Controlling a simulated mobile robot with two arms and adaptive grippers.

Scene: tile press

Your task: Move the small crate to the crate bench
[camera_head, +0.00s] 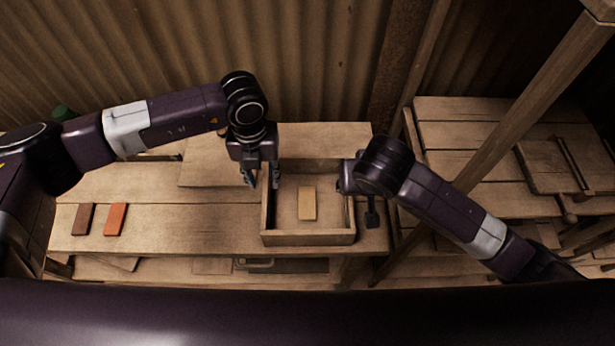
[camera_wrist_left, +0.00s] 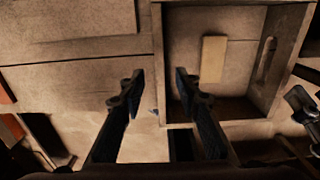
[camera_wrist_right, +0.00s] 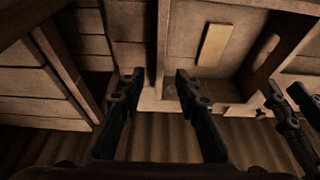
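The small crate (camera_head: 308,240) is an open wooden box on the near workbench (camera_head: 165,228), with a pale yellow tile (camera_head: 307,203) lying flat inside. My left gripper (camera_head: 262,180) is open above the crate's left wall, one finger on each side of it. In the left wrist view the wall runs between the fingertips with gaps on both sides. My right gripper (camera_wrist_right: 160,84) is open, with the crate's right wall between its fingers in the right wrist view. In the head view its fingers are mostly hidden by its wrist. I cannot tell how deep the fingers reach.
A brown tile (camera_head: 83,219) and an orange tile (camera_head: 115,219) lie at the left of the workbench. A second plank bench (camera_head: 465,135) stands at the right, beyond a slanted wooden post (camera_head: 525,105). A corrugated wall (camera_head: 315,70) closes the back.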

